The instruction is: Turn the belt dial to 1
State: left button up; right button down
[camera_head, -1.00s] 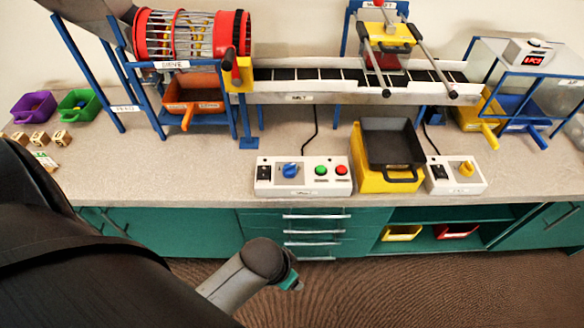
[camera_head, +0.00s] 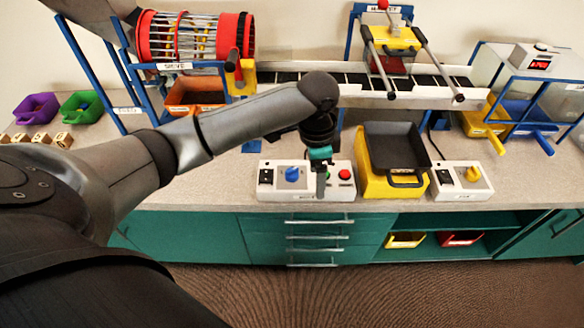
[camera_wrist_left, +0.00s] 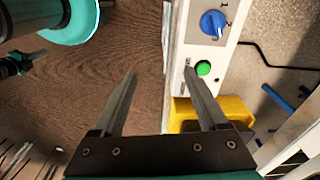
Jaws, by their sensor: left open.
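The white belt control box (camera_head: 308,192) stands at the front of the bench. Its blue dial (camera_head: 292,174) is on the left half and shows clear of the arm. In the left wrist view the blue dial (camera_wrist_left: 212,23) has a white pointer mark, with small printed numbers beside it. I cannot surely tell which number it points to. My left gripper (camera_head: 321,192) hangs over the box, right of the dial, in front of the green button. In the left wrist view the left gripper (camera_wrist_left: 160,70) is open and empty, with one finger beside the green button (camera_wrist_left: 204,68).
A red button (camera_head: 345,174) is right of my left gripper. A yellow bin (camera_head: 372,187) with a dark tray (camera_head: 396,146) stands right of the box. The conveyor (camera_head: 350,92) runs behind. A second box with a yellow dial (camera_head: 472,173) is farther right.

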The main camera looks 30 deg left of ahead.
pick_arm(q)
notch_tip(320, 180, up, 7)
jog(key=n, duration=0.1)
send_over(292, 170)
jog(key=shift+g+y, duration=0.3)
notch_tip(292, 170, down, 7)
jog(key=b, duration=0.2)
jog(key=shift+a+f+b, duration=0.1)
jog(key=shift+f+b, duration=0.1)
jog(key=shift+b, duration=0.1)
notch_tip(292, 170, down, 6)
jog(key=shift+f+b, duration=0.1)
jog(key=shift+b, duration=0.95)
jog(key=shift+f, duration=0.65)
pick_arm(e)
jog(key=w+d+f+t, duration=0.1)
jog(key=w+d+f, duration=0.2)
jog(key=w+f, duration=0.1)
jog(key=shift+w+d+f, duration=0.25)
jog(key=shift+w+f, duration=0.05)
jog(key=shift+w, duration=0.3)
pick_arm(q)
grip_shut()
pick_arm(e)
jog(key=shift+s+a, duration=0.1)
jog(key=shift+s, duration=0.15)
